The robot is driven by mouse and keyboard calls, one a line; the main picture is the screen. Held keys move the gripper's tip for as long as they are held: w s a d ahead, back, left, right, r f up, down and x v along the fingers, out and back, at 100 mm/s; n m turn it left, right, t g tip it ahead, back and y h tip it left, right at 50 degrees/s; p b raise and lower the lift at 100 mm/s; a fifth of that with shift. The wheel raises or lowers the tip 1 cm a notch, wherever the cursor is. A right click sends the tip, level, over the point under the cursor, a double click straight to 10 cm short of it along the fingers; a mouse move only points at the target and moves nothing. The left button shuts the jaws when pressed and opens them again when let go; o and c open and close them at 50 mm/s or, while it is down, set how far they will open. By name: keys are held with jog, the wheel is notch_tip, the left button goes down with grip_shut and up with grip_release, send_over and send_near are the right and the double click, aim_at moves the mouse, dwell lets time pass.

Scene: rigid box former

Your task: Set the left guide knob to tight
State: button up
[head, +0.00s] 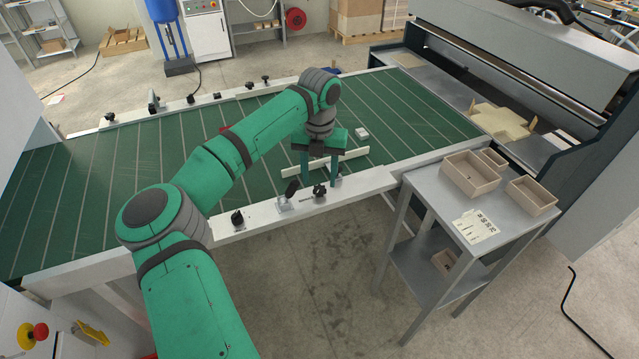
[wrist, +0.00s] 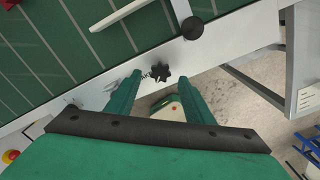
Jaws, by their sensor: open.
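A black star-shaped knob (head: 320,190) sits on the near white guide rail (head: 365,187). In the wrist view the star knob (wrist: 160,70) lies between and just beyond my fingertips, with small dark print beside it that I cannot read. My gripper (head: 320,178) is open, pointing down over the rail; its two fingers also show in the wrist view (wrist: 158,76), apart and with nothing held. Contact with the knob cannot be told. Another black knob (head: 237,217) sits farther left on the same rail. The frames do not show which knob is the left guide knob or its setting.
A black-handled clamp (head: 290,190) stands close left of the star knob. A round black knob (wrist: 192,27) is just beyond it in the wrist view. A pale bar (head: 352,154) lies on the green conveyor bed (head: 400,105). A grey side table (head: 425,185) with wooden trays stands right.

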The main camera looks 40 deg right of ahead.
aim_at(320, 188)
jog(key=shift+f, duration=1.6)
jog(key=c, duration=1.1)
jog(key=shift+o, duration=0.3)
jog(key=shift+m, duration=0.3)
jog(key=m, duration=0.8)
